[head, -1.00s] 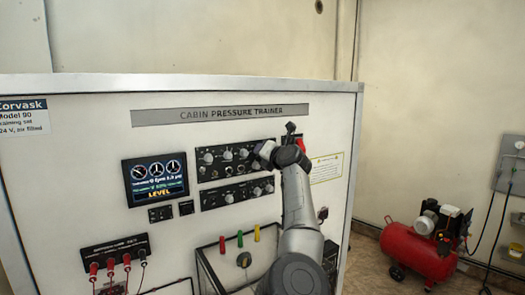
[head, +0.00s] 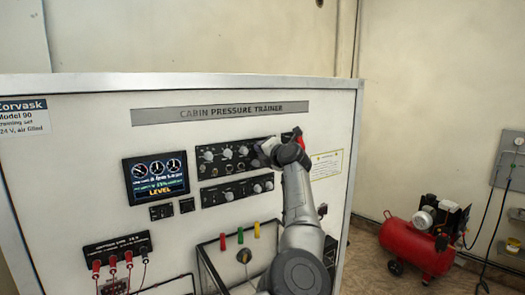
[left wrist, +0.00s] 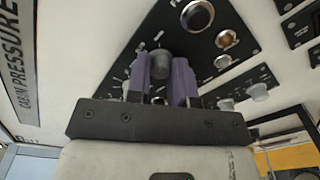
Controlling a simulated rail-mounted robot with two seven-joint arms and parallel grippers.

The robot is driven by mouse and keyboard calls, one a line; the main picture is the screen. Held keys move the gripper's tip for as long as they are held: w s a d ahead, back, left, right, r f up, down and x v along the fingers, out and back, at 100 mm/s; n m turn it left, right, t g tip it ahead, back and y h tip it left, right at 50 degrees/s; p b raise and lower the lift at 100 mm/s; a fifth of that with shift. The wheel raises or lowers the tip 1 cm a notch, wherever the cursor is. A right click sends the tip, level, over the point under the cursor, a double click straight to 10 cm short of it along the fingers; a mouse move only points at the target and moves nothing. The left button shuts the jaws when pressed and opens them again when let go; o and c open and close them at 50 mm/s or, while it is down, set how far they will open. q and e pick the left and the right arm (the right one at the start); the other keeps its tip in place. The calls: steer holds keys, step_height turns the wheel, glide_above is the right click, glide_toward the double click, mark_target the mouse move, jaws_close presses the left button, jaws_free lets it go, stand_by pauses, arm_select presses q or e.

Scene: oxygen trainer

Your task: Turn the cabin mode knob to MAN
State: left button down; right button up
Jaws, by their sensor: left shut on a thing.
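The upper black control panel (head: 225,154) on the trainer face carries several knobs; its lettering is too small to read. My left gripper (head: 265,150) is at the right end of this panel, with its fingertips mostly hidden by my wrist. In the left wrist view, its two purple fingers (left wrist: 162,80) are shut on a dark round knob (left wrist: 161,64), one on each side. I cannot read the mode marks around this knob or tell where it points. My right gripper is not in view.
A lit display (head: 155,178) reading LEVEL is left of the panels. A lower black knob panel (head: 237,190) sits just below. A red part (head: 298,133) is close behind my wrist. A clear-walled box (head: 212,268) juts out below. A red compressor (head: 415,245) stands on the right.

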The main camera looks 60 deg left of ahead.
arm_select(q)
steer(key=c, duration=1)
jaws_free()
steer(key=shift+d, duration=0.1)
steer(key=d+b, duration=0.4)
steer(key=d, duration=0.9)
steer(key=shift+d+r, duration=0.3)
steer(key=shift+d, duration=0.05)
